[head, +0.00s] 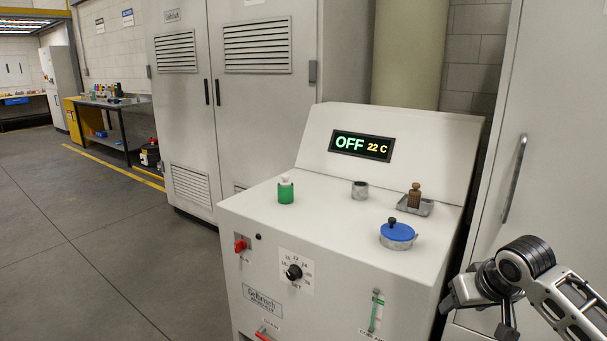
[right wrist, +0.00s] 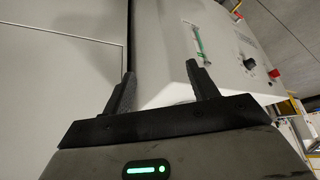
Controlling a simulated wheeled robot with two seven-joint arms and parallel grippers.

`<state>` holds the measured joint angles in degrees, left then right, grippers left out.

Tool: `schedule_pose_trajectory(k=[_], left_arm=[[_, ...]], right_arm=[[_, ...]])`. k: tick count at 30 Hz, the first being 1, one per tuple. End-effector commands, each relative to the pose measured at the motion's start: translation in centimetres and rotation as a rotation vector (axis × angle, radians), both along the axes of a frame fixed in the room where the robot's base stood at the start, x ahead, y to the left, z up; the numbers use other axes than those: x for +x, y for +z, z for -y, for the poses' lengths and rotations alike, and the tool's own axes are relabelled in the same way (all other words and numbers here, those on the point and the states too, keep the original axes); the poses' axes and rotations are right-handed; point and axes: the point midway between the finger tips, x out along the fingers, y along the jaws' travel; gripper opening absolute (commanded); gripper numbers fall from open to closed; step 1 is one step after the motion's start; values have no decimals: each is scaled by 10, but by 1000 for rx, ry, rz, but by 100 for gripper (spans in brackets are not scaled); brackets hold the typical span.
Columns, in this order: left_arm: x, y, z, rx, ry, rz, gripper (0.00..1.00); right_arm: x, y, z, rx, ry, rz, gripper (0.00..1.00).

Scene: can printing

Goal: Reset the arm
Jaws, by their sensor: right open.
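My right arm comes in at the lower right of the head view, beside the right front corner of the white machine (head: 330,270). Its gripper fingers cannot be made out there. In the right wrist view my right gripper (right wrist: 160,90) shows two black fingers spread apart with nothing between them. The machine's side and front (right wrist: 210,60) lie beyond the fingers, apart from them. My left gripper is not in view.
On the machine top stand a green bottle (head: 286,192), a small grey cup (head: 360,190), a blue-lidded pot (head: 397,234) and a brown stamp-like piece (head: 414,196) on a tray. A tall cabinet (head: 545,130) stands at right. Open floor (head: 80,240) lies left.

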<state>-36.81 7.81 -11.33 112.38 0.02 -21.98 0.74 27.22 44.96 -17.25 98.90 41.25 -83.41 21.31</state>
Motion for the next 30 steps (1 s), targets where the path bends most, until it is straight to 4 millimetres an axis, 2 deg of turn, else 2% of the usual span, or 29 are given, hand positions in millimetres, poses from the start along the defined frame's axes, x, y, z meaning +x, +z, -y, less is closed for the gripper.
schedule_pose_trajectory(k=[1,4,6,9,12,16,18,21,30], left_arm=[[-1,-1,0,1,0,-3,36],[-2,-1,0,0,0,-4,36],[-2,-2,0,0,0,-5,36],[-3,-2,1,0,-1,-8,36],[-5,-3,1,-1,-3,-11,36],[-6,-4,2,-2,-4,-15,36],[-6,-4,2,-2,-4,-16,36],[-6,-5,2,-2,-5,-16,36],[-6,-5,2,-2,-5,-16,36]], right_arm=[[-7,-30,-19,14,39,5,59],[-26,-85,-60,39,122,56,59],[-49,-123,-91,62,175,103,59],[-90,-164,-131,89,228,183,59],[-135,-188,-163,103,257,260,59],[-185,-200,-186,91,267,338,59],[-203,-201,-193,79,268,371,59],[-219,-201,-198,64,270,397,59],[-225,-200,-199,56,272,411,59]])
